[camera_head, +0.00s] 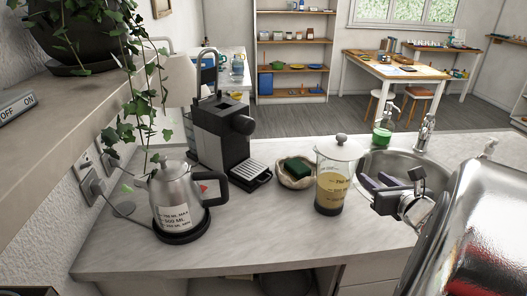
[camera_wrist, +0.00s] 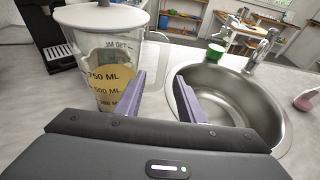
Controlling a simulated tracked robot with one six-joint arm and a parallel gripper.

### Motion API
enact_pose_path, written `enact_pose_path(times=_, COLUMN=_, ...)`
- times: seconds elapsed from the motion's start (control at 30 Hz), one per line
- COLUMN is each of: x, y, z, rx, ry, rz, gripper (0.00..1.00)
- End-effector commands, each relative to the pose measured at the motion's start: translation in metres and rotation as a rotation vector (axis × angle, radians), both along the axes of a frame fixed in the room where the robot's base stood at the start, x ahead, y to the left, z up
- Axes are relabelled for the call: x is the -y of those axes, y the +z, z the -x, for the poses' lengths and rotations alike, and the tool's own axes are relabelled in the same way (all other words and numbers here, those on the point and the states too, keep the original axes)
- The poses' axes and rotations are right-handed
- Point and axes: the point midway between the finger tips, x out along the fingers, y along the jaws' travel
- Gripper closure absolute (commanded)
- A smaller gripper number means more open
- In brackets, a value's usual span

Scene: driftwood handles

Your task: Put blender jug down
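The blender jug (camera_head: 331,188) is clear, with a pale lid and knob, printed volume marks and a yellowish-brown content. It appears to stand upright on the counter (camera_head: 285,225), left of the sink. In the wrist view the jug (camera_wrist: 105,70) is at the upper left, its clear handle toward my gripper. My gripper (camera_head: 376,186) is just right of the jug. In the wrist view its two purple fingers (camera_wrist: 158,98) are apart, with nothing clearly held between them. The left finger overlaps part of the handle, so I cannot tell whether they touch.
The sink (camera_head: 400,165) lies right and behind, with a tap (camera_head: 427,132) and a green soap bottle (camera_head: 383,132). A bowl with a sponge (camera_head: 297,170), a coffee machine (camera_head: 222,140) and a kettle (camera_head: 176,195) stand to the left. The front counter is clear.

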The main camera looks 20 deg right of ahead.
Motion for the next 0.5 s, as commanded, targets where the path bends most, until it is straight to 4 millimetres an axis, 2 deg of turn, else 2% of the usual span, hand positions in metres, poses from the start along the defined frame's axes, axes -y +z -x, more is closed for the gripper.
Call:
enact_pose_path(times=0.17, x=0.0029, y=-0.0045, z=-0.0129, rx=-0.001, ry=0.002, rz=-0.001, gripper=0.64)
enact_pose_path(times=0.5, x=0.0037, y=-0.0047, z=-0.0137, rx=-0.001, ry=0.0, rz=0.0, gripper=0.64)
